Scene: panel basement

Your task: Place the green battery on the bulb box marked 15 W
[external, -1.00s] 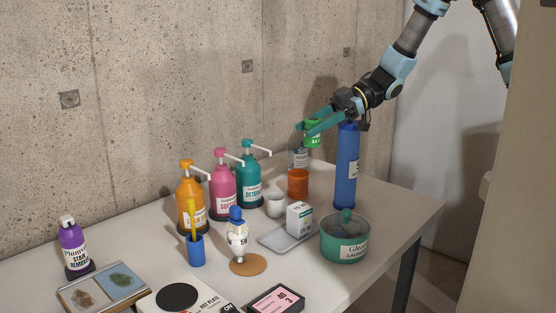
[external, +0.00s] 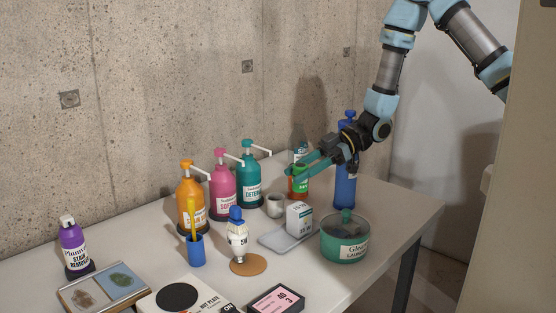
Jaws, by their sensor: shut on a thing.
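My gripper (external: 297,173) is shut on the green battery (external: 301,171). It holds the battery above and behind the white bulb box, close to the orange cup. The teal fingers cover part of the battery. The bulb box (external: 299,219) is a small white carton standing upright on a pale tray (external: 276,240). Its print looks like 15 W but is small. Nothing rests on its top.
The orange cup (external: 298,193) is just under my gripper, with a clear bottle (external: 299,135) behind. A blue bottle (external: 345,187) stands right, a green tub (external: 344,245) in front, a white cup (external: 275,206) left. Pump bottles line the wall.

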